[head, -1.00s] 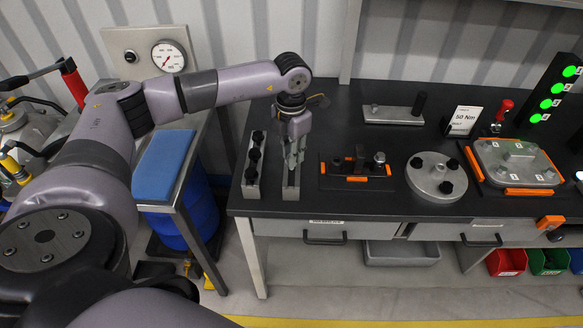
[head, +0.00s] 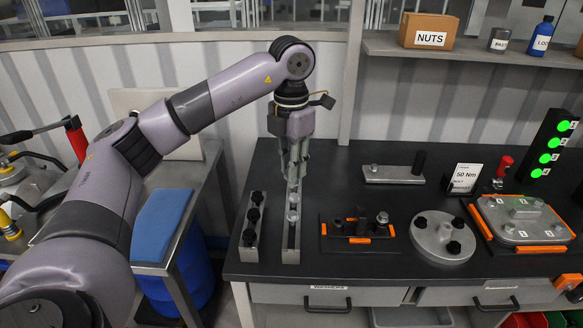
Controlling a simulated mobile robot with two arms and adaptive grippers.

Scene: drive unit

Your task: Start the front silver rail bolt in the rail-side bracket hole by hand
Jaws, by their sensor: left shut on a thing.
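My left gripper (head: 293,178) is shut, fingers down, above the back part of the narrow grey rack (head: 291,254) that carries silver bolts. A small silver bolt (head: 293,198) shows at its fingertips, partly hidden by them. Another silver bolt head (head: 293,215) shows just below, at the rack. The black bracket fixture (head: 334,243) with orange corner blocks lies to the right of the rack. A silver bolt head (head: 382,218) stands at its right side. The bracket's holes are too small to make out. My right gripper is not in view.
A rack of black bolts (head: 250,240) stands left of the silver rack. A round grey plate with black knobs (head: 442,237), a silver cover in an orange-edged tray (head: 518,218) and a 50 Nm sign (head: 465,178) are further right. A shelf (head: 385,45) runs along the back.

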